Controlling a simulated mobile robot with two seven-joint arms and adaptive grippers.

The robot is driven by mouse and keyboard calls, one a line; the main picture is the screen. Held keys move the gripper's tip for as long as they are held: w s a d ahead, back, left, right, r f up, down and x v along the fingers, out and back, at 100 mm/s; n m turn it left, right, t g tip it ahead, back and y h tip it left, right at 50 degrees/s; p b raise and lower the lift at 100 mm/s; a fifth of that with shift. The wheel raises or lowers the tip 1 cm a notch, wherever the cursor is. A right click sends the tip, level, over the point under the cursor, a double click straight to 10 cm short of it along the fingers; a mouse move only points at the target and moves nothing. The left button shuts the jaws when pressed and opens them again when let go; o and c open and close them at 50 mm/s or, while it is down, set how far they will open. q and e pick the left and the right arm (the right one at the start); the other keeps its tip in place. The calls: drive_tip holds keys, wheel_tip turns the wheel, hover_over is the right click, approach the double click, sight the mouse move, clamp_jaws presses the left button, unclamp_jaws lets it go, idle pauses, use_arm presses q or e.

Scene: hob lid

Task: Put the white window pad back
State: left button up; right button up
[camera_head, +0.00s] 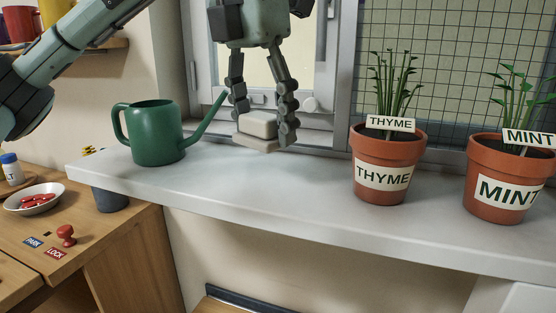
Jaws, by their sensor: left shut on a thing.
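A pale, off-white pad (258,124) shows between the fingers of my left gripper (262,118), just above the windowsill (270,185). It looks like a small rounded block with a flatter slab beneath it. My left gripper points down and is shut on the pad, one finger at each side. I cannot tell whether the pad's underside touches the sill. My right gripper is not in view.
A green watering can (158,135) stands left of the pad, its spout reaching close to my gripper. A thyme pot (385,160) and a mint pot (508,175) stand on the right. The sill's front middle is clear. A wooden desk (120,235) is lower left.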

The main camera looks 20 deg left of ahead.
sight(278, 176)
use_arm(q)
drive_tip(key=shift+w+d+f, duration=0.75)
drive_tip(key=shift+w, duration=0.05)
wheel_tip(278, 176, down, 4)
drive_tip(key=shift+r, duration=0.1)
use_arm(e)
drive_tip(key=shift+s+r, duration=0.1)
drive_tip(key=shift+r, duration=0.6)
use_arm(q)
drive_tip(key=shift+b, duration=0.35)
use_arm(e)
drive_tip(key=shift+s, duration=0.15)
use_arm(q)
drive_tip(key=o, duration=1.4)
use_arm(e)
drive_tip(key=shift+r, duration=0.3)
use_arm(q)
drive_tip(key=shift+o, duration=0.2)
